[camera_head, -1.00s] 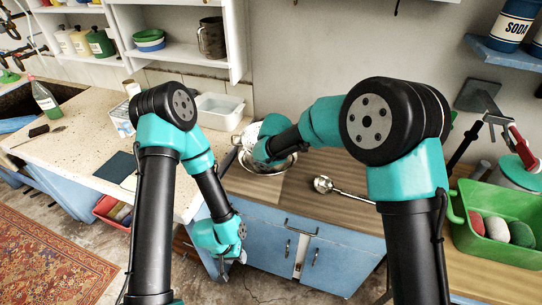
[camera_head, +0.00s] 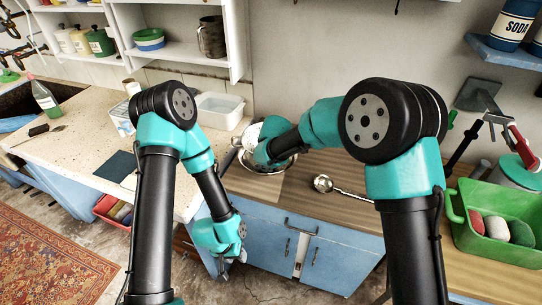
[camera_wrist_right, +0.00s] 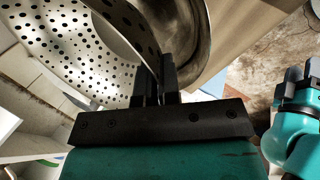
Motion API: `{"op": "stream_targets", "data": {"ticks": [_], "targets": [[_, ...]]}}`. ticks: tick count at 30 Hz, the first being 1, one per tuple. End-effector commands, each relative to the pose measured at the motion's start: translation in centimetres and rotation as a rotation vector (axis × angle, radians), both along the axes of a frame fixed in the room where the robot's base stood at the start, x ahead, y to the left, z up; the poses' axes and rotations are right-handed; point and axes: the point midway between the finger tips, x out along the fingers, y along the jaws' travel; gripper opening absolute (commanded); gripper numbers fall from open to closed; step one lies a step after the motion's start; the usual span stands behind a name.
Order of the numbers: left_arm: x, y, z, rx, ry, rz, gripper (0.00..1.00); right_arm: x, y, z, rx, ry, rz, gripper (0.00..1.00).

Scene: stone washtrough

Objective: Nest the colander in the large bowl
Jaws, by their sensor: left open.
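The colander (camera_wrist_right: 75,45) is a pale metal bowl full of round holes. In the right wrist view my right gripper (camera_wrist_right: 155,75) has its black fingers on either side of the colander's wall near the rim. In the head view the colander (camera_head: 251,131) shows behind my right wrist, tilted, at the back of the large bowl (camera_head: 285,165). That shiny bowl stands on the wooden counter and also shows beside the fingers in the right wrist view (camera_wrist_right: 190,40). My arm hides how far the colander is inside the bowl. My left gripper (camera_head: 241,257) is open and empty, low before the blue cabinet.
A ladle (camera_head: 338,188) lies on the wooden counter (camera_head: 300,190) right of the bowl. A white basin (camera_head: 219,110) stands behind to the left. A green crate (camera_head: 490,235) with colored items is at the far right. Wooden counter between ladle and bowl is clear.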

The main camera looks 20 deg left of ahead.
Motion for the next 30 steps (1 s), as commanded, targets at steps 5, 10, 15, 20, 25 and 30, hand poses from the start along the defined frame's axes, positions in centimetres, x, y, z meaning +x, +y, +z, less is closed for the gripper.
{"op": "stream_targets", "data": {"ticks": [5, 10, 15, 20, 25, 30], "targets": [[0.0, 0.0, 0.0, 0.0, 0.0, 0.0, 0.43, 0.0, 0.0, -0.4, 0.0, 0.0, 0.0, 0.0], [0.0, 0.0, 0.0, 0.0, 0.0, 0.0, 0.43, 0.0, 0.0, -0.8, 0.0, 0.0, 0.0, 0.0], [0.0, 0.0, 0.0, 0.0, 0.0, 0.0, 0.43, 0.0, 0.0, -1.2, 0.0, 0.0, 0.0, 0.0], [0.0, 0.0, 0.0, 0.0, 0.0, 0.0, 0.43, 0.0, 0.0, -1.5, 0.0, -0.001, 0.0, 0.0], [0.0, 0.0, 0.0, 0.0, 0.0, 0.0, 0.43, 0.0, 0.0, -1.9, 0.0, -0.001, 0.001, 0.0], [0.0, 0.0, 0.0, 0.0, 0.0, 0.0, 0.43, 0.0, 0.0, -2.3, 0.0, -0.001, 0.0, 0.0]]}}
